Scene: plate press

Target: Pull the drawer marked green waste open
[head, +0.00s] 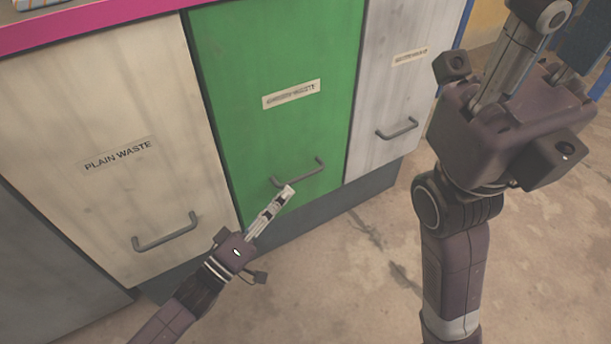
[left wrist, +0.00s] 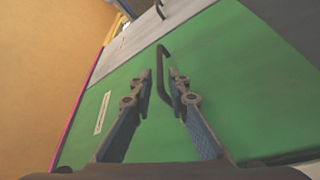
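The green drawer front (head: 270,140) carries a pale label (head: 291,94) that reads roughly green waste. It looks flush with its neighbours. Its grey bar handle (head: 300,176) is near the bottom. My left gripper (head: 287,190) is at the left end of this handle in the head view. In the left wrist view, the fingers of my left gripper (left wrist: 161,78) are apart, and the handle (left wrist: 168,75) shows between them. I cannot tell whether they touch it. My right gripper (head: 535,25) is at the upper right, away from the drawers; its fingertips are not clear.
A cream front marked plain waste (head: 90,190) with a handle (head: 165,235) is on the left. A pale grey front (head: 390,110) with a handle (head: 397,129) is on the right. A pink counter edge (head: 90,22) runs above. The concrete floor (head: 330,270) in front is clear.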

